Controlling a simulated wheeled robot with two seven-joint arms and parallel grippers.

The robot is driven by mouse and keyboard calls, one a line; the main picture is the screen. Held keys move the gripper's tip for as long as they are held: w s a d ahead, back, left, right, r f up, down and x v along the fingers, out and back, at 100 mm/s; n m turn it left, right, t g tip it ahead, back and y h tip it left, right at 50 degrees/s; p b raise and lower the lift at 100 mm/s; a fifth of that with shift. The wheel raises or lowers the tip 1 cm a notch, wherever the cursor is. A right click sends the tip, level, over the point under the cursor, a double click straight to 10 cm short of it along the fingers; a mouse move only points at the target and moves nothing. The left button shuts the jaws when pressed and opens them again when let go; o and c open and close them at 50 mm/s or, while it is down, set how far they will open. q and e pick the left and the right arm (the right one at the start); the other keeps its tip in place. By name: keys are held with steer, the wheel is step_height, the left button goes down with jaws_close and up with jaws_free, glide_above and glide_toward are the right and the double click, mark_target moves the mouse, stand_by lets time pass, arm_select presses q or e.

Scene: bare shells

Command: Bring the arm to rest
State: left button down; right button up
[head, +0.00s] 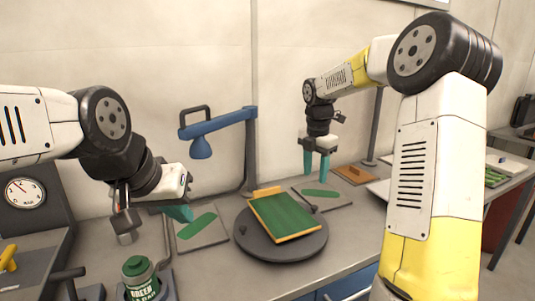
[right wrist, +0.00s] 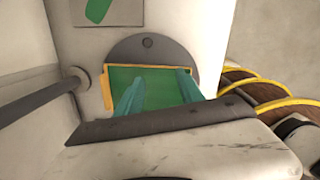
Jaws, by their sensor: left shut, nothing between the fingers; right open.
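My right arm reaches in from the right in the head view. Its gripper (head: 316,174) hangs with teal fingers pointing down, open and empty, above and behind the round dark turntable (head: 246,243). In the right wrist view its two fingers (right wrist: 160,77) stand apart, with the green board (right wrist: 155,88) beyond them. My left gripper (head: 181,213) is at the left, its teal fingers shut and empty, above the counter beside a grey plate with a green patch. The green board (head: 284,216) with yellow edges lies tilted on the turntable; neither gripper touches it.
A blue lamp-like arm (head: 222,123) on a grey post stands behind the turntable. A green can (head: 140,276) stands at front left, below my left gripper. A dial gauge (head: 24,193) is at far left. Flat plates (head: 324,203) lie right of the turntable.

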steer(key=s+a+r+m+t, duration=0.1)
steer(key=s+r+m, duration=0.5)
steer(key=s+m, duration=0.3)
steer(key=s+a+m+t+y, duration=0.2)
steer(key=s+m+t, duration=0.1)
steer(key=s+m, duration=1.2)
steer(key=shift+s+m+t+y, duration=0.3)
steer(key=shift+s+m+t, duration=0.1)
steer(key=shift+s, duration=2.1)
